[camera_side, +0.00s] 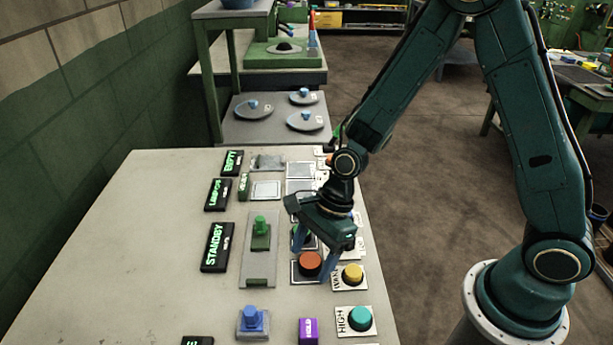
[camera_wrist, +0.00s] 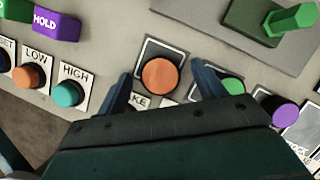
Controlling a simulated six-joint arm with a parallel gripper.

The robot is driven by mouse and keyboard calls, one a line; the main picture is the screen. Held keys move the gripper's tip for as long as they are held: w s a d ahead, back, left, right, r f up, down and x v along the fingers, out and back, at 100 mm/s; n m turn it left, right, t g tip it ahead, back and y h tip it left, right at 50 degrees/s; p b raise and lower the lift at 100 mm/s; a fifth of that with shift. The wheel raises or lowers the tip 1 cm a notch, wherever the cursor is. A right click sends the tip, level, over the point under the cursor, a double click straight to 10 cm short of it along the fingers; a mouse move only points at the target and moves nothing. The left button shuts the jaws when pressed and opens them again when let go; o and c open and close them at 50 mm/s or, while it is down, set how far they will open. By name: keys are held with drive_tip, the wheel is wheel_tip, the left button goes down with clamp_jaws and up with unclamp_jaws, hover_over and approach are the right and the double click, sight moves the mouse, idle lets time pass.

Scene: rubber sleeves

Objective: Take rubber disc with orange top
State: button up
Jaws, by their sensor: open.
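The rubber disc with the orange top (camera_side: 310,263) sits on a dark square with a pale outline on the table. It also shows in the wrist view (camera_wrist: 160,76), upper middle, between the two fingers. My gripper (camera_side: 317,262) is open and empty, pointing down over the disc, with one blue finger on each side of it. In the wrist view the fingers of my gripper (camera_wrist: 165,78) stand apart from the disc, with a gap on both sides. I cannot tell exactly how high the fingertips are above the table.
A green disc (camera_wrist: 231,87) sits close beside the right finger in the wrist view. A yellow disc (camera_side: 352,273), a teal disc (camera_side: 360,317) and a purple HOLD block (camera_side: 308,331) are nearby. A green peg (camera_side: 260,232) stands on a grey plate. The table's left part (camera_side: 120,260) is clear.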

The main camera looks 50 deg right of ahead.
sight(313, 258)
drive_tip(key=shift+c, duration=0.4)
drive_tip(key=c, duration=1)
drive_tip(key=shift+r, duration=0.2)
wheel_tip(313, 258, up, 20)
drive_tip(key=shift+f, duration=0.15)
